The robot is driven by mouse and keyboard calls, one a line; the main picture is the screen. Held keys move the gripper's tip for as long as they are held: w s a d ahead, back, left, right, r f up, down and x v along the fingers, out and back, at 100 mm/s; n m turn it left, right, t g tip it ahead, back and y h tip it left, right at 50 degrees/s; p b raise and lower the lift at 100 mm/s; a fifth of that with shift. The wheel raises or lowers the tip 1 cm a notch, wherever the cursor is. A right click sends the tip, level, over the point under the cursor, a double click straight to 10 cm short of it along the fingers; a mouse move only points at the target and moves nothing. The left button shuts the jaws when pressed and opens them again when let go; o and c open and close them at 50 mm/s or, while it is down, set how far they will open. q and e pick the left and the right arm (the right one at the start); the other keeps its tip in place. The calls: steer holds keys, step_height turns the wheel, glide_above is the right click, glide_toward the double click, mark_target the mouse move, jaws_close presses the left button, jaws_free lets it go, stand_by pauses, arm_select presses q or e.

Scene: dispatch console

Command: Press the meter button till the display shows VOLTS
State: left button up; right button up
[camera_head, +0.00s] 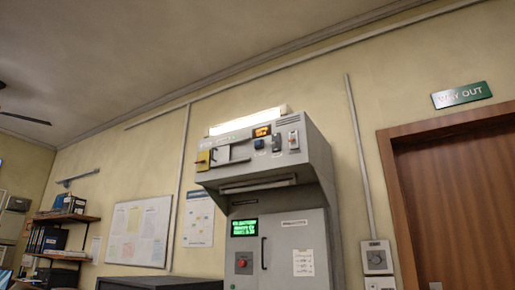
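A tall grey console cabinet (313,160) stands against the wall, right of the middle. Its upper panel has a small orange lit display (261,131); its text is too small to read surely. A dark button or knob (259,143) sits just below that display, and a dark switch (276,143) and a light-coloured switch (293,139) are to its right. Which control is the meter button, I cannot tell. A green text screen (244,227) and a red button (242,263) are on the lower front. Neither of my grippers is in view.
A brown door (455,205) under a green WAY OUT sign (461,95) is at the right. A grey wall box (377,258) stands between console and door. A dark cabinet (160,283) is left of the console, shelves (62,218) farther left. The floor is out of view.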

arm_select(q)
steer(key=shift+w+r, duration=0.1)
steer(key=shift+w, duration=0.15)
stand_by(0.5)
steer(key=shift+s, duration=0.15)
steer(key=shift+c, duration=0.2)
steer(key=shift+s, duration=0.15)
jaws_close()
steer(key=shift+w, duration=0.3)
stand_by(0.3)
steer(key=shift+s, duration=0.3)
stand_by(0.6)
